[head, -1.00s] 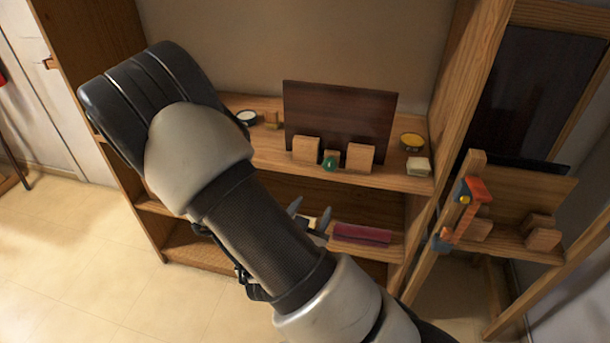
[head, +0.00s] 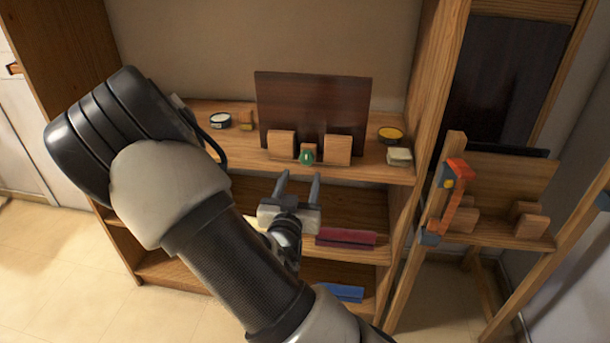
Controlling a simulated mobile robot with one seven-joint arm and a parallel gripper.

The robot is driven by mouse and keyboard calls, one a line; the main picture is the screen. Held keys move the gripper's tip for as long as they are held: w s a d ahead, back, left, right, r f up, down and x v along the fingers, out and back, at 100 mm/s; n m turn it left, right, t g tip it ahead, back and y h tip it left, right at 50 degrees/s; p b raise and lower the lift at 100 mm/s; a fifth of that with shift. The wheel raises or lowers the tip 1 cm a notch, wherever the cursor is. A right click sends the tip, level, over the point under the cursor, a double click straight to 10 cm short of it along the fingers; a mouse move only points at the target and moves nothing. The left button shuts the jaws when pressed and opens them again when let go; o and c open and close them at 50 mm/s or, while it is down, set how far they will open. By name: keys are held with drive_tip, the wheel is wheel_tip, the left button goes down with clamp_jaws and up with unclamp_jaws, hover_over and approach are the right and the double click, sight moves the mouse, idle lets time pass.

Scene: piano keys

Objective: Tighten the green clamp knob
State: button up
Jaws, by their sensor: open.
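The green clamp knob (head: 306,158) sits at the front of a small wooden block, between two larger wooden blocks (head: 282,145) on the upper shelf. A dark brown board (head: 313,106) stands upright behind the blocks. My gripper (head: 299,176) is open and empty, its two fingers pointing up towards the shelf. The fingertips show just below the knob in the picture and do not touch it. My arm crosses the left and lower middle of the view and hides part of the shelves.
A white-lidded tin (head: 220,120), a yellow tin (head: 390,135) and a pale block (head: 399,157) stand on the upper shelf (head: 370,172). A dark red bar (head: 345,237) lies on the shelf below, a blue item (head: 345,293) lower. An orange clamp (head: 457,188) hangs on the wooden frame at right.

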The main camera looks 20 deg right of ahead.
sight(306, 160)
drive_tip(key=x, duration=0.7)
drive_tip(key=shift+w+r+b, duration=0.1)
drive_tip(key=shift+b, duration=0.2)
drive_tip(key=c, duration=1)
drive_tip(key=shift+c, duration=0.2)
